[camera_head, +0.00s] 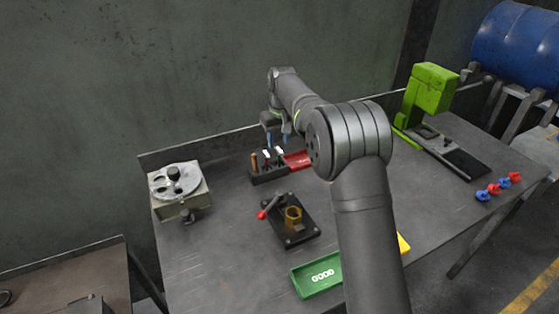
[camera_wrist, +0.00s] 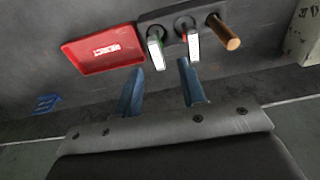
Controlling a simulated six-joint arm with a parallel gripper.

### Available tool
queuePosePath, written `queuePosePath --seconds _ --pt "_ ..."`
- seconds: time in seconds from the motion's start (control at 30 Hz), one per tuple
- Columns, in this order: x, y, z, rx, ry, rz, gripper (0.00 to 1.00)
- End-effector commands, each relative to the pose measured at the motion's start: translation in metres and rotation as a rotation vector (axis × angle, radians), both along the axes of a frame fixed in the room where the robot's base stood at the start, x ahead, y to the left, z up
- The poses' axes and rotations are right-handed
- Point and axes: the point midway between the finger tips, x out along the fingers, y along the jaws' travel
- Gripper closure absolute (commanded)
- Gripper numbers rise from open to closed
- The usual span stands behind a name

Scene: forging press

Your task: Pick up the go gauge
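The go gauge, taken to be the white-topped piece with a green mark (camera_wrist: 155,39), stands in a dark holder (camera_wrist: 208,10) in the wrist view. A similar white piece with a red mark (camera_wrist: 190,42) stands beside it. In the head view the holder (camera_head: 268,177) is at the back of the bench, the white gauge tops small above it. My gripper (camera_wrist: 160,68) is open, with its two blue fingers apart and nothing between them. The fingertips show just below the two white pieces in the wrist view, and the gripper (camera_head: 278,139) is above the holder in the head view.
A brown cylindrical piece (camera_wrist: 223,33) shares the holder. A red tray (camera_wrist: 102,50) lies beside it. A black fixture with a brass nut (camera_head: 293,217), a green tray (camera_head: 317,276), a dial device (camera_head: 178,188) and a green press (camera_head: 431,90) stand on the bench.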

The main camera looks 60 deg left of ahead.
Motion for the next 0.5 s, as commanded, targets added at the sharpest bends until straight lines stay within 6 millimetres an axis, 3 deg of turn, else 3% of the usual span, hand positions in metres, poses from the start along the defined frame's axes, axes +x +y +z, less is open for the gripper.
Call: queuePosePath --seconds 0.27,0.5 --pt "0.000 0.001 -0.022 -0.001 0.000 0.000 0.63" --pt "0.002 -0.001 -0.057 0.001 0.001 0.001 0.63"
